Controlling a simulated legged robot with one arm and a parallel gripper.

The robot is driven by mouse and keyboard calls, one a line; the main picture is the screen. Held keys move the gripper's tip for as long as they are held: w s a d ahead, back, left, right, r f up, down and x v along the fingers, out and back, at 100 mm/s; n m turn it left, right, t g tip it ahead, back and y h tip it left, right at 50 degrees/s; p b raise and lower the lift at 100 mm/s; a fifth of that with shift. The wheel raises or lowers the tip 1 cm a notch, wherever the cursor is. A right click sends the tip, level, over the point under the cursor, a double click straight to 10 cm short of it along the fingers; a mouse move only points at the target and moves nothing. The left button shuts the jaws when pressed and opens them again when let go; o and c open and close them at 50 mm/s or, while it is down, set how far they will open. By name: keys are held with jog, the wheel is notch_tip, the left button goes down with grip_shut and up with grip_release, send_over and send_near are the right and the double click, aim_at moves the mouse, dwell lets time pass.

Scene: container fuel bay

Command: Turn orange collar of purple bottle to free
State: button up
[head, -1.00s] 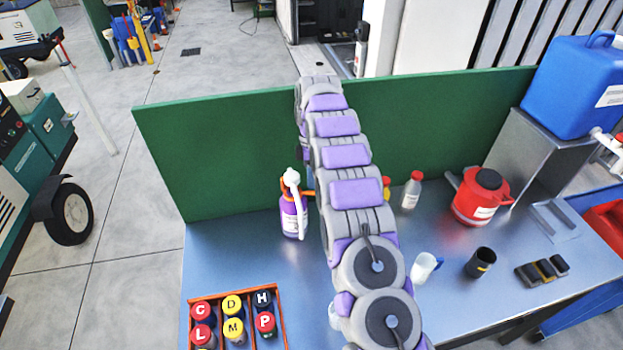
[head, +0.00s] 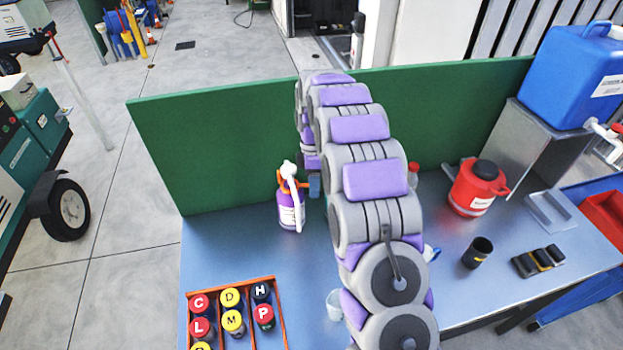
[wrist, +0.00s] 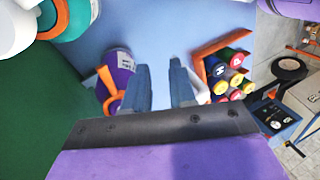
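The purple bottle (head: 290,216) stands upright on the blue-grey table near the green panel, with a white pump head (head: 289,170) and an orange collar (head: 287,184). In the wrist view the bottle (wrist: 126,62) and collar (wrist: 104,80) lie just left of my gripper's fingers. My gripper (wrist: 161,86) is open, its two blue-grey fingers apart with only table showing between them. In the head view a blue fingertip shows close to the right of the collar. The left finger partly covers the bottle; I cannot tell whether it touches the collar.
An orange crate (head: 279,312) of lettered, coloured caps stands at the front left. The green panel (head: 225,150) rises behind the bottle. A red can (head: 470,198), black cup (head: 478,253) and blue container (head: 575,80) stand right. The table between bottle and crate is clear.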

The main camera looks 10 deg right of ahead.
jog(key=s, duration=0.8)
jog(key=shift+s+a+r, duration=0.15)
jog(key=shift+s+r, duration=0.05)
jog(key=shift+r, duration=0.15)
dwell(0.4)
